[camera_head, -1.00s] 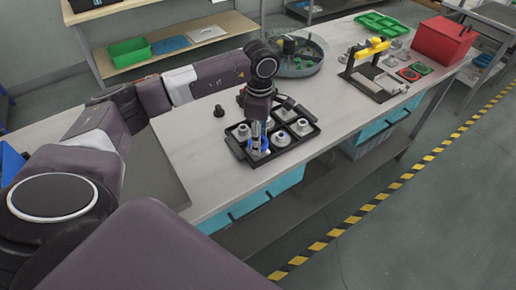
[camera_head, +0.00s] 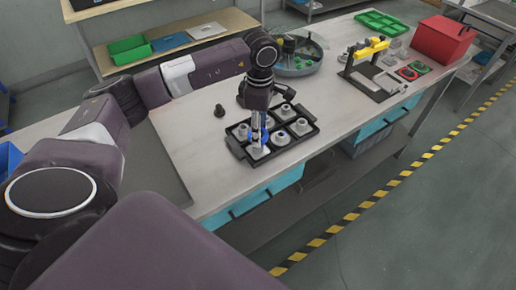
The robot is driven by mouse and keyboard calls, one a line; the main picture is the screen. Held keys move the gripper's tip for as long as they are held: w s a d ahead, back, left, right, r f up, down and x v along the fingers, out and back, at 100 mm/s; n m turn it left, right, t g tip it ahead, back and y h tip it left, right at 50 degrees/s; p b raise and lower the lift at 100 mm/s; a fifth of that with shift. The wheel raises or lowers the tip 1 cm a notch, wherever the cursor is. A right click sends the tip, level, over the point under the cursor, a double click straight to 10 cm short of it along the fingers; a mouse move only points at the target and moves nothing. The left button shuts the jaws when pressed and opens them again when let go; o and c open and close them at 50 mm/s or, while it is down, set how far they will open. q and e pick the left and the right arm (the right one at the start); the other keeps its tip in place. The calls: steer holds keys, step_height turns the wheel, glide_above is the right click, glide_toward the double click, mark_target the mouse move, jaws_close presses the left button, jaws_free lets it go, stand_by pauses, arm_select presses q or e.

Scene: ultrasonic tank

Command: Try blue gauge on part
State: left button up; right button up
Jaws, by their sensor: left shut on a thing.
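A black tray (camera_head: 309,134) on the bench holds several grey metal parts in compartments. My left gripper (camera_head: 258,136) points down over the front-left compartment and is shut on the blue gauge (camera_head: 265,137). Only small blue patches of the gauge show beside the fingers. A grey part (camera_head: 258,153) sits right below it in that compartment. Whether the gauge touches this part I cannot tell. My right gripper is not in view.
A small dark knob-like piece (camera_head: 219,111) stands left of the tray. Behind are a round grey tub (camera_head: 300,68), a yellow-topped fixture (camera_head: 370,48), a red box (camera_head: 440,40) and a green tray (camera_head: 382,22).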

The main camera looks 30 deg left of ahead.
arm_select(q)
steer(key=shift+r+p, duration=1.05)
steer(key=shift+r, duration=0.95)
